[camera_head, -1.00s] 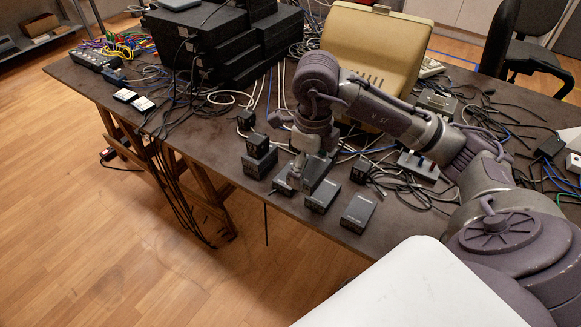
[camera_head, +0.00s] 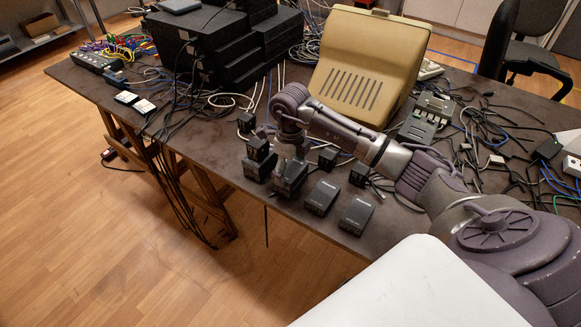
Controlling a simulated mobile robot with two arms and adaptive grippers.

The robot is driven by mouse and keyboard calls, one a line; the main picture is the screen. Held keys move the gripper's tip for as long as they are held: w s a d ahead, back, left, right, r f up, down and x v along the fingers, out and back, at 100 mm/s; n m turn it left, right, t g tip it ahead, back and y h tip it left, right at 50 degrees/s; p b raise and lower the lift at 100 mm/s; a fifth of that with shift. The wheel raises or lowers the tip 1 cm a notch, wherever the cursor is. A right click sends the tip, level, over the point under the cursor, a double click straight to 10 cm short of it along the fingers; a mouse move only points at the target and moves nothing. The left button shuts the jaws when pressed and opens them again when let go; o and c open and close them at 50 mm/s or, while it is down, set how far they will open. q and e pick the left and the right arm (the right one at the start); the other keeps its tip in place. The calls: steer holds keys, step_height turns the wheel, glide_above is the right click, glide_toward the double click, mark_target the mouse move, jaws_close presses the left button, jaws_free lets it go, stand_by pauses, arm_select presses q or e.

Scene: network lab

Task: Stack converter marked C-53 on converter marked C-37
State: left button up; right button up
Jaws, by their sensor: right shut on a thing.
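The converters are dark grey and black boxes near the table's front edge; their markings are too small to read, so I cannot tell which is C-53 or C-37. My right gripper (camera_head: 285,160) points down, shut on a dark converter (camera_head: 291,176) that it partly hides. I cannot tell whether this converter rests on another one or on the table. Just left, a small black converter (camera_head: 258,149) sits on a wider one (camera_head: 257,170). To the right lie two flat converters, one nearer the gripper (camera_head: 321,198) and one farther right (camera_head: 357,214). My left gripper is not in view.
Small black blocks stand behind the row, at left (camera_head: 246,122), middle (camera_head: 327,158) and right (camera_head: 359,174). A beige case (camera_head: 362,65), black stacked units (camera_head: 210,45) and many loose cables crowd the table behind. The front right table edge is bare.

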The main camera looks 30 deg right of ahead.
mark_target(290, 168)
steer(key=shift+f, duration=0.2)
steer(key=o, duration=1)
steer(key=shift+r, duration=0.15)
steer(key=shift+r, duration=0.25)
step_height(290, 168, up, 12)
steer(key=shift+f+b, duration=0.2)
steer(key=shift+b, duration=0.4)
